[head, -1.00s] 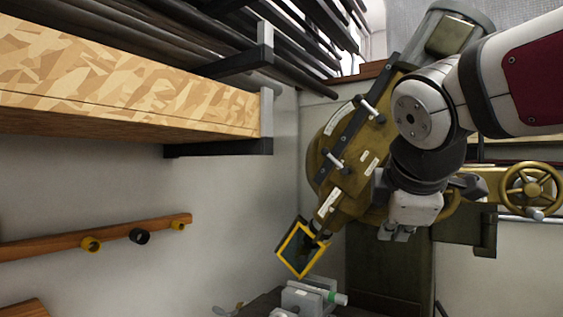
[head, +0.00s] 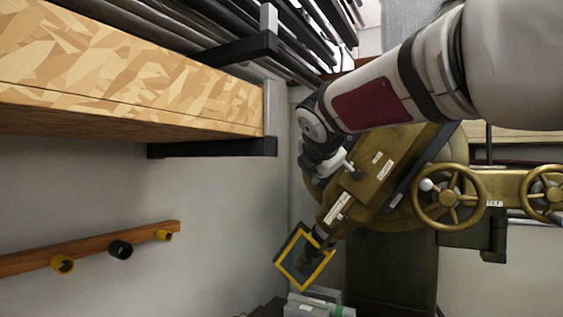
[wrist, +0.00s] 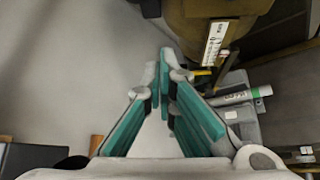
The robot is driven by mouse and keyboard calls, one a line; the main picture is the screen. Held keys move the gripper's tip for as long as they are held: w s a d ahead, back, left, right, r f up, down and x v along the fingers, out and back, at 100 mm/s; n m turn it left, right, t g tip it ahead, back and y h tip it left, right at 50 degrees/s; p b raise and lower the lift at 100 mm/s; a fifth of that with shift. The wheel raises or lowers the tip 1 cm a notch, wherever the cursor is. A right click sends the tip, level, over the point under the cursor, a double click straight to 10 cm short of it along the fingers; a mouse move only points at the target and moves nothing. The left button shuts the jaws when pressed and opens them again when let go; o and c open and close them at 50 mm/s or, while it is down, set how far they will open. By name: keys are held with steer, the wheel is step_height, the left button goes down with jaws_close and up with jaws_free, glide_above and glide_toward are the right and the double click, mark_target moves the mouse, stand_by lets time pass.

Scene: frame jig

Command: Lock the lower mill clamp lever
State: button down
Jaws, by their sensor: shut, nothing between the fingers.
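The mill head (head: 399,151) is brass-coloured and tilted. A clamp lever (head: 352,171) with a dark end shows on it, just above a white label strip; it appears to be the lower one. The upper lever is hidden behind my arm. In the head view my gripper is mostly hidden behind my wrist, close to the lower lever; contact cannot be told. In the wrist view my gripper (wrist: 166,62) has its teal-padded fingers converged at the tips, shut and empty. The mill head's lower part (wrist: 190,18) lies beyond the fingertips. The lever is not clear there.
A yellow-framed guard (head: 283,262) hangs below the head, above a grey vise (head: 306,306). Handwheels (head: 449,197) stand at right. A wooden shelf (head: 130,75) juts in at upper left, with a peg rail (head: 90,248) below. The wall between is clear.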

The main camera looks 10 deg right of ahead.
steer(key=d+r+p, duration=0.1)
steer(key=w+d+r+p, duration=0.1)
steer(key=d, duration=0.1)
stand_by(0.4)
steer(key=shift+b, duration=0.3)
